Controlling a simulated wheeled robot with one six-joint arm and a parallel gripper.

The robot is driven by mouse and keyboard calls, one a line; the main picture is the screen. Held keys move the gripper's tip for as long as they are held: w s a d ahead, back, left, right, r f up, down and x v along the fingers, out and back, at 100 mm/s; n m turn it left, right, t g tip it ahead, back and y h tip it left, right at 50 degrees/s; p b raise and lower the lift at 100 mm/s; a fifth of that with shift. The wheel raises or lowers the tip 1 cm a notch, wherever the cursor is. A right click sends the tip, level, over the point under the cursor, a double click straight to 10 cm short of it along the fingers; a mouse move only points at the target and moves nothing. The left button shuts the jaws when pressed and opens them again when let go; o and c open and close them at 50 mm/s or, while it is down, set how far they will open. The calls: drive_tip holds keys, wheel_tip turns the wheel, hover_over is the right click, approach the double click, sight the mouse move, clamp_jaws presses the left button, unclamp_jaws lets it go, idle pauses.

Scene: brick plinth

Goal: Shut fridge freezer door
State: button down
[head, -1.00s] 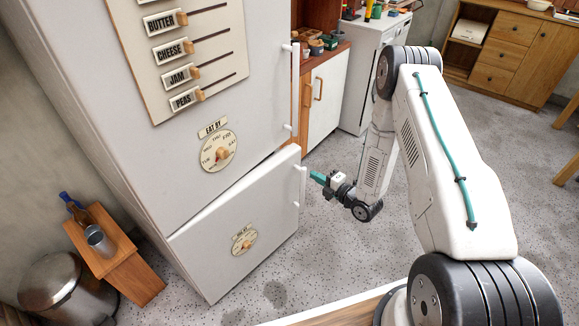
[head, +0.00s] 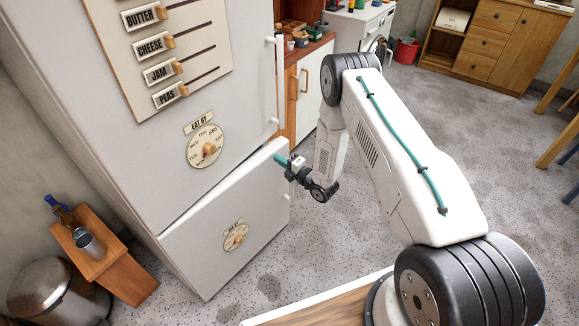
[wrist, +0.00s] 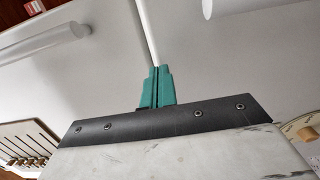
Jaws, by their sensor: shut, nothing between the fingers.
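The white fridge freezer (head: 110,110) stands at the left. Its lower freezer door (head: 205,270), with a round dial (head: 236,236), is slightly ajar: its top edge stands out from the upper door (head: 235,130). My gripper (head: 279,160) has teal fingers, shut and empty, overlapping the freezer door's upper right corner in the head view. The freezer handle cannot be made out there. In the wrist view the teal fingertips (wrist: 156,86) point at the white door edge strip (wrist: 145,30) between two handles (wrist: 40,42) (wrist: 240,6). Contact cannot be told.
A wooden stool (head: 105,255) with a bottle and metal cup stands left of the fridge, beside a metal bin (head: 58,290). A wooden cabinet (head: 495,45) is at the back right. The speckled floor right of the freezer door is open.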

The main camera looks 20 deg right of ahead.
drive_tip(key=shift+w+a, duration=0.3)
drive_tip(key=shift+w, duration=0.15)
